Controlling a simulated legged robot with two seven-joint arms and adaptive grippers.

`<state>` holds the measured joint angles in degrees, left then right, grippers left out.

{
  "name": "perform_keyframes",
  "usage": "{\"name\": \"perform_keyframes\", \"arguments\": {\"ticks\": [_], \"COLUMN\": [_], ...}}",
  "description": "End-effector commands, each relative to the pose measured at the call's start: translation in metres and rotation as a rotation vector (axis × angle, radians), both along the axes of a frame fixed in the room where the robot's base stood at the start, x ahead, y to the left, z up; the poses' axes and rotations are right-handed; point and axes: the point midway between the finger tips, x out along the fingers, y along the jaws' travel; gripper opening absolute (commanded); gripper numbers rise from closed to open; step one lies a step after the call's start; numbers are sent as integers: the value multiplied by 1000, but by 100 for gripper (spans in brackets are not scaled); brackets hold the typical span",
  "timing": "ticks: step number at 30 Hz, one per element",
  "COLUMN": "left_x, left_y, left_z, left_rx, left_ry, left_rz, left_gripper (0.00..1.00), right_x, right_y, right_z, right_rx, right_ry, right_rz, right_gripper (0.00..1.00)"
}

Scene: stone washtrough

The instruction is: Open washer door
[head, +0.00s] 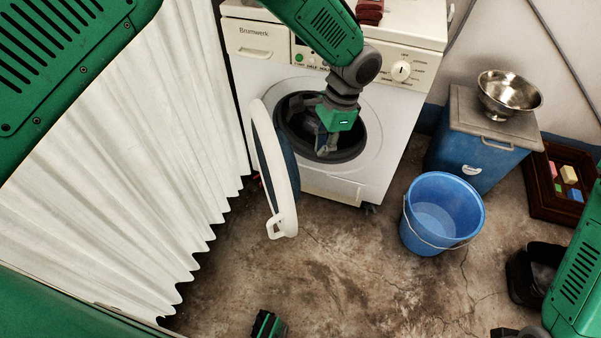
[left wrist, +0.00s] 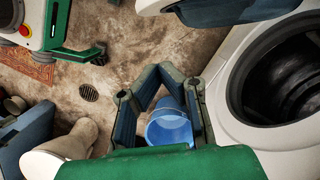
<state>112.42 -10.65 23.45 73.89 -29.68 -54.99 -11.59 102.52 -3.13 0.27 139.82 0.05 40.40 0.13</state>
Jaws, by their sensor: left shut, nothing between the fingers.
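The white washer (head: 335,100) stands at the top centre of the head view. Its round door (head: 275,170) is swung wide open to the left, with a white handle at its lower end, and the dark drum opening shows. The door (left wrist: 205,8) also shows at the top edge of the left wrist view, and the drum opening (left wrist: 290,80) at the right. My left gripper (head: 323,150) is in front of the drum opening, to the right of the door and apart from it. In the left wrist view its fingertips (left wrist: 158,72) meet, with nothing between them. My right gripper cannot be made out.
A blue bucket (head: 442,215) stands on the floor right of the washer. A blue cabinet (head: 480,155) with a metal bowl (head: 508,92) on top is behind it. A white pleated curtain (head: 130,160) fills the left side. The floor before the washer is mostly clear.

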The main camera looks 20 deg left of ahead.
Motion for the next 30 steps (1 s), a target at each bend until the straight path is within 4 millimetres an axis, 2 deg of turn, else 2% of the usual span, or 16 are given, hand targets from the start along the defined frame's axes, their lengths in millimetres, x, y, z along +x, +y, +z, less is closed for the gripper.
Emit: {"name": "perform_keyframes", "arguments": {"ticks": [3,7,20,24,30], "left_x": [7,5,-9,-21,-30], "left_y": [-1,2,19,36,49], "left_z": [10,-3,-90,-84,-85], "left_rx": [23,26,25,25,25], "left_ry": [0,4,4,1,0], "left_rz": [-15,-16,-14,-14,-14], "left_gripper": [0,0,0,0,0], "right_x": [0,0,-1,-1,0], "right_y": [0,0,0,0,0], "right_z": [-1,-4,-26,-25,-27], "right_rx": [0,0,0,0,0], "right_ry": [1,1,1,1,1], "right_rz": [0,0,0,0,0], "right_gripper": [40,40,40,40,40]}}
